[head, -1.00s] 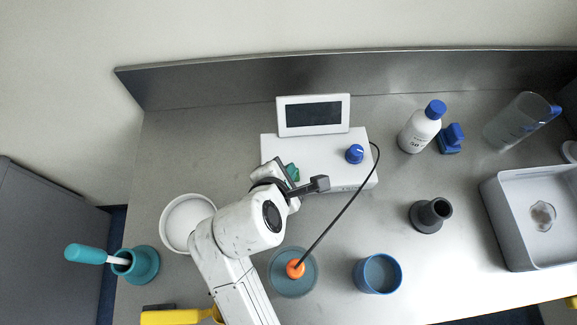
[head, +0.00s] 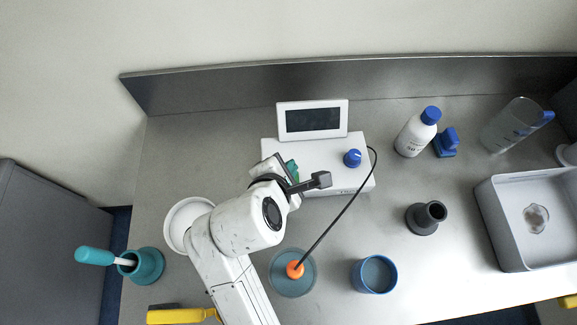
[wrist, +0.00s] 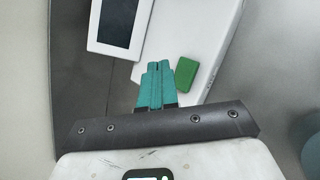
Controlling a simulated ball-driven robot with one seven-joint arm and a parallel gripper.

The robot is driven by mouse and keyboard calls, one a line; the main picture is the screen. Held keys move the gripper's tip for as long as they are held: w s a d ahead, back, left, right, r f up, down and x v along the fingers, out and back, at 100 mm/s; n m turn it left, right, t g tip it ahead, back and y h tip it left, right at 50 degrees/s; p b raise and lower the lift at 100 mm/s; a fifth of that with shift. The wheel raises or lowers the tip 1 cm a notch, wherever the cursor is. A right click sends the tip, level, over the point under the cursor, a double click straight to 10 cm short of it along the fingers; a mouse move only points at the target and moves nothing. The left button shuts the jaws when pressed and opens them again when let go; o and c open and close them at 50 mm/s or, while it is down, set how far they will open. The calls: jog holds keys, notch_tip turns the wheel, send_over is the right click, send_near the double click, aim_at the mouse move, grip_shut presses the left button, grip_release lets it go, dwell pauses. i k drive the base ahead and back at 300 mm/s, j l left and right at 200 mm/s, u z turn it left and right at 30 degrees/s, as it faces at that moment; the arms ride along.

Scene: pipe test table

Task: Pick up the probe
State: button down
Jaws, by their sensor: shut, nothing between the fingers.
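The probe (head: 295,269) has an orange top and a black cable that runs up to the white meter (head: 330,181). It stands in a round, blue-grey container (head: 281,287) in front of the meter. Its lower part is hard to make out. My gripper (wrist: 158,66) has teal fingers, which are shut together and empty. In the wrist view they point at the meter, beside a green block or button (wrist: 186,73). In the head view my arm reaches past the left of the probe, and the gripper is over the meter's left part, away from the probe.
A blue cup (head: 375,275) stands right of the probe, with a dark holder (head: 426,217) behind it. A white bowl (head: 181,222) is left of my arm. A white bottle (head: 411,138) and a grey tray (head: 487,203) are at right. A metal ledge (head: 220,86) closes the back.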

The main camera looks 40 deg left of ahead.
aim_at(293, 275)
jog(key=k+l, duration=0.3)
jog(key=k, duration=0.15)
jog(key=k+l, duration=0.35)
jog(key=k, duration=0.1)
